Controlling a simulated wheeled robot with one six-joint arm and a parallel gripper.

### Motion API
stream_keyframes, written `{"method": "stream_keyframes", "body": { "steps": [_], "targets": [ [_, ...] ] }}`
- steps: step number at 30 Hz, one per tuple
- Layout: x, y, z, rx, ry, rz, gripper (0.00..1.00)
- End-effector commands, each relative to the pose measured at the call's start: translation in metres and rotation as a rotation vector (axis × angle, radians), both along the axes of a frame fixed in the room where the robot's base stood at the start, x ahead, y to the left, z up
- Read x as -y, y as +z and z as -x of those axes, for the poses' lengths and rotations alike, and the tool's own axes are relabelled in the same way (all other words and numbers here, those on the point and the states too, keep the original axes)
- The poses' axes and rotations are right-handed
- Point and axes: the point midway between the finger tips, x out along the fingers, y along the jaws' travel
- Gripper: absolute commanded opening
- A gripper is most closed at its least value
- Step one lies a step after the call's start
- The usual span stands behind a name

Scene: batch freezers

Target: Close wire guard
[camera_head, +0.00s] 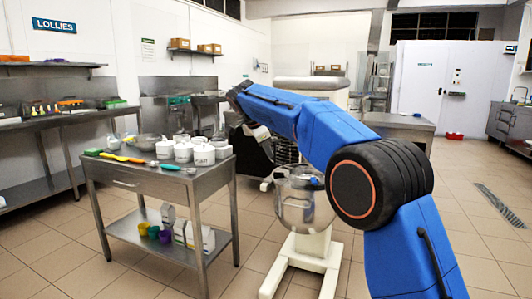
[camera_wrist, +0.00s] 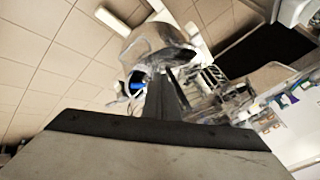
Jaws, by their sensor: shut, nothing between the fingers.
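A floor mixer with a shiny metal bowl (camera_head: 305,203) on a pale base (camera_head: 303,262) stands under my arm in the head view. The bowl also shows in the wrist view (camera_wrist: 150,45), beyond my fingers. Beside it in the wrist view are thin light bars (camera_wrist: 212,76) that may be the wire guard; I cannot tell how far open it is. My gripper (camera_wrist: 165,88) is shut and empty, pointing toward the bowl area. I cannot tell whether it touches anything. In the head view my blue arm covers the mixer's upper part, and the fingers are not clear.
A steel table (camera_head: 160,180) with white tubs (camera_head: 201,152), a metal bowl (camera_head: 142,142) and coloured utensils stands left of the mixer. Steel counters (camera_head: 60,125) line the left wall. A steel-topped unit (camera_head: 400,125) stands behind my arm. Tiled floor is open in front and at right.

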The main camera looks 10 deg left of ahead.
Motion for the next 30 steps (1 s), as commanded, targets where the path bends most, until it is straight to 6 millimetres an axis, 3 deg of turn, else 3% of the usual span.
{"method": "stream_keyframes", "body": {
  "steps": [15,22,26,30],
  "targets": [
    [-0.03,0.055,0.031,-0.002,0.001,-0.001,0.0],
    [-0.037,0.071,0.04,-0.003,0.002,0.0,0.0],
    [-0.024,0.076,0.044,-0.014,0.017,0.011,0.0],
    [0.015,0.083,0.054,-0.047,0.073,0.038,0.0]
  ]
}}
